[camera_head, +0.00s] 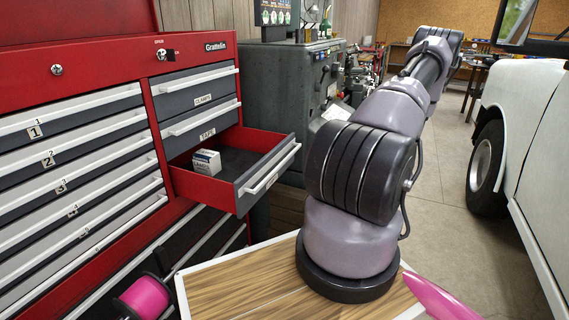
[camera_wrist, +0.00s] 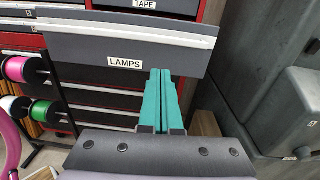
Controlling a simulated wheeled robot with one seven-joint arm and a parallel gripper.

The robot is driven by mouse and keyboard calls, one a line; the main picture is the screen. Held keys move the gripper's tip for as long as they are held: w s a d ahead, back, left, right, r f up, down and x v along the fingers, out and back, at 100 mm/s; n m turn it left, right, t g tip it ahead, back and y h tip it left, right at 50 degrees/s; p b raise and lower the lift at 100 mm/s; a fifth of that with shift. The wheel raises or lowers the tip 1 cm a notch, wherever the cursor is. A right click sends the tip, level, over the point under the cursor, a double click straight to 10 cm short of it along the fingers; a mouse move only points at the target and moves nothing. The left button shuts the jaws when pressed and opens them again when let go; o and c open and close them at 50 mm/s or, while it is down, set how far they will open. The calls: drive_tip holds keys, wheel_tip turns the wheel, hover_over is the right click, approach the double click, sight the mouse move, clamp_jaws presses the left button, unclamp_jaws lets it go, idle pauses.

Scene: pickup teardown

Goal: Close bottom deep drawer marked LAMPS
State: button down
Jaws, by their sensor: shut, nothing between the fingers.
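The LAMPS drawer (camera_head: 240,186) is pulled out of the red tool chest in the head view, below the drawers marked CLAMPS and TAPE. A small white box (camera_head: 207,162) lies inside it. In the wrist view, the grey drawer front (camera_wrist: 85,50) carries the LAMPS label (camera_wrist: 125,63) and a long white handle (camera_wrist: 120,25) along its top. My gripper (camera_wrist: 161,72) has its teal fingers together and empty, by the front's lower edge, right of the label. I cannot tell whether they touch it. The head view does not show my gripper.
A grey machine (camera_head: 292,85) stands right of the chest. A white vehicle (camera_head: 525,120) is at the far right. Pink and green spools (camera_wrist: 18,69) are at the left of the wrist view. Open floor (camera_head: 440,190) lies between machine and vehicle.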

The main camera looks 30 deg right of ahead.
drive_tip(key=f+x, duration=0.1)
drive_tip(key=x, duration=1.2)
drive_tip(key=shift+w+d+m+t+h, duration=0.15)
drive_tip(key=shift+w+m+t+h, duration=0.15)
drive_tip(key=shift+w+m+t, duration=0.15)
drive_tip(key=shift+w, duration=0.1)
